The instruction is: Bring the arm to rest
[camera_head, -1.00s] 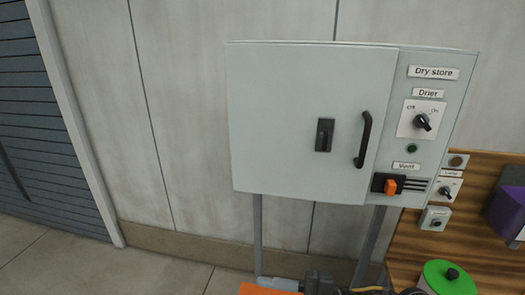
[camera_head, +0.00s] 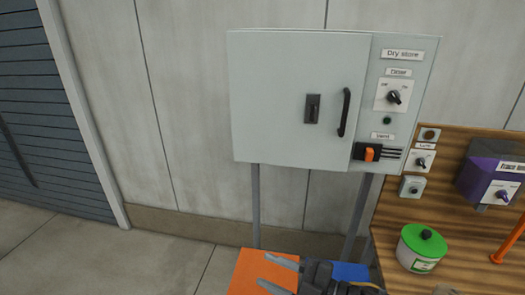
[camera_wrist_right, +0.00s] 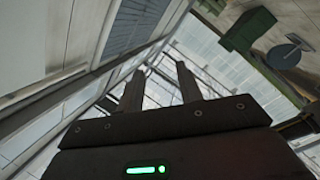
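My right gripper (camera_head: 263,269) is at the bottom edge of the head view, pointing left, its two grey fingers apart. It appears above an orange flat surface (camera_head: 248,262); the height between them is hard to tell. In the right wrist view the fingers (camera_wrist_right: 160,68) stand apart with nothing between them. My left gripper is in neither view.
A grey dry store cabinet (camera_head: 280,100) with a closed door stands on legs at the wall. To its right is a wooden panel and bench with a green-lidded pot (camera_head: 421,248) and a purple box (camera_head: 490,181). A blue surface (camera_head: 352,271) lies beside the gripper.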

